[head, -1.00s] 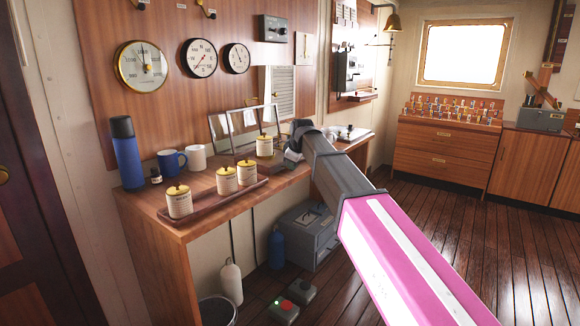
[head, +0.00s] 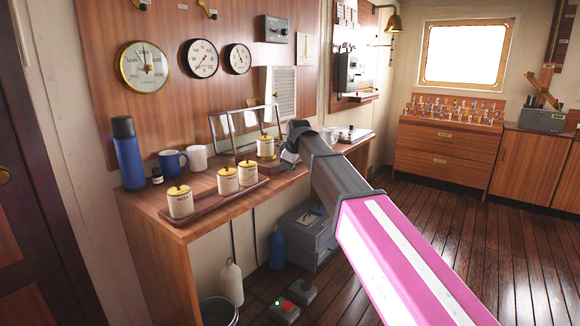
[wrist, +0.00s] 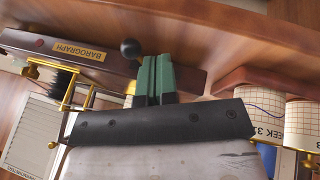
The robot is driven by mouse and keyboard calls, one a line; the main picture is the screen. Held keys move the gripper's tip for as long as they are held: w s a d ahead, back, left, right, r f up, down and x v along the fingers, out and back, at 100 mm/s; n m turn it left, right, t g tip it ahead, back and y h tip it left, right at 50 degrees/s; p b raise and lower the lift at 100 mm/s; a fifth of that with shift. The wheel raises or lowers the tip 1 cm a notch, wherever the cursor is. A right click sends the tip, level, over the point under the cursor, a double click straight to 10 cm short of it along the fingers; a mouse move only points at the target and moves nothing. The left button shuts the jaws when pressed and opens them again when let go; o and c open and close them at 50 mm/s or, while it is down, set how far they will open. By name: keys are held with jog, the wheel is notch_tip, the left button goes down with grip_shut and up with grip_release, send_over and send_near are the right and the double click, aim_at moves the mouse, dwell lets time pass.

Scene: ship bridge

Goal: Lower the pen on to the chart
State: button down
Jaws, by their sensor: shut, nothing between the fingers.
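The barograph (head: 245,162) stands on the wooden counter, its glass panels raised. A cream drum with a brass top (head: 265,146) stands on it. In the wrist view its dark base (wrist: 35,45) carries a BAROGRAPH plate, with brass linkage (wrist: 70,97) beside it. I cannot make out the pen tip or its contact with the chart. My gripper (wrist: 153,62) has green fingers, shut and empty, by the front edge of the base. A black ball knob (wrist: 130,48) is just left of the fingertips; I cannot tell whether they touch. In the head view my arm mostly hides the gripper.
A tray (head: 212,206) with several chart drums stands close by; one drum shows gridded paper in the wrist view (wrist: 263,93). Two mugs (head: 172,162) and a blue flask (head: 127,155) stand at the left. The floor at the right is clear.

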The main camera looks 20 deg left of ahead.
jog(key=s+r, duration=0.2)
jog(key=s, duration=0.1)
jog(key=shift+s+d, duration=0.2)
jog(key=shift+s, duration=0.05)
jog(key=v, duration=1)
jog(key=shift+w+d, duration=0.25)
jog(key=shift+w, duration=0.15)
jog(key=d+f+m+g+h, duration=0.1)
jog(key=d+f+m, duration=0.3)
jog(key=d+f, duration=0.75)
jog(key=d+f+m+g+h, duration=0.1)
jog(key=d+f+m, duration=0.2)
jog(key=d+f, duration=0.85)
jog(key=s+d+f+m, duration=0.3)
jog(key=s+d+f, duration=0.2)
jog(key=f, duration=0.3)
jog(key=s+d+f+m+g+h, duration=0.1)
jog(key=s+d+f+m, duration=0.2)
jog(key=s+d+f, duration=0.2)
jog(key=s+d+f+m+g, duration=0.1)
jog(key=s+d+f+m, duration=0.2)
jog(key=d+f, duration=0.6)
jog(key=s+f, duration=0.2)
jog(key=shift+s, duration=0.35)
